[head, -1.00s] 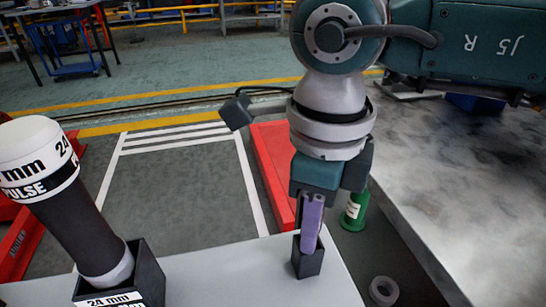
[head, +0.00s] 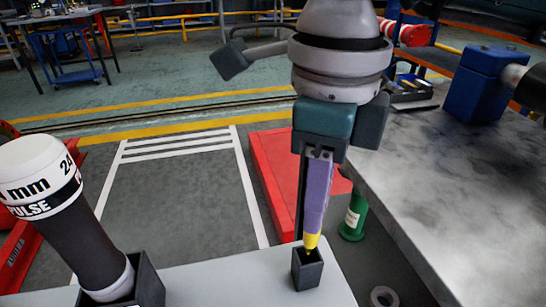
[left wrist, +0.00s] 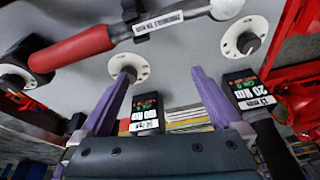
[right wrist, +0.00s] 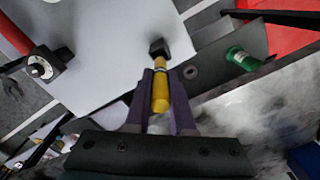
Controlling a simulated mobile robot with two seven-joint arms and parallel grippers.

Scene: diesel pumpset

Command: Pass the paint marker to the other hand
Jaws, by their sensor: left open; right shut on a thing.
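The paint marker is yellow with a dark tip. In the head view its lower end (head: 312,241) shows below my right gripper (head: 314,226), pointing down over the small black holder (head: 307,272). I cannot tell whether the tip is clear of the holder's mouth. In the right wrist view the marker (right wrist: 161,92) stands between the purple fingers of my right gripper (right wrist: 160,78), which is shut on it. The black holder (right wrist: 158,47) is just beyond its tip. My left gripper (left wrist: 163,76) is open and empty in the left wrist view, and is outside the head view.
A large white-topped tool (head: 38,175) stands in a black socket (head: 150,285) at the left of the light tabletop (head: 225,285). A green bottle (head: 353,215) and a grey mottled surface (head: 430,180) are at right. A red-handled tool (left wrist: 70,48) is before my left gripper.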

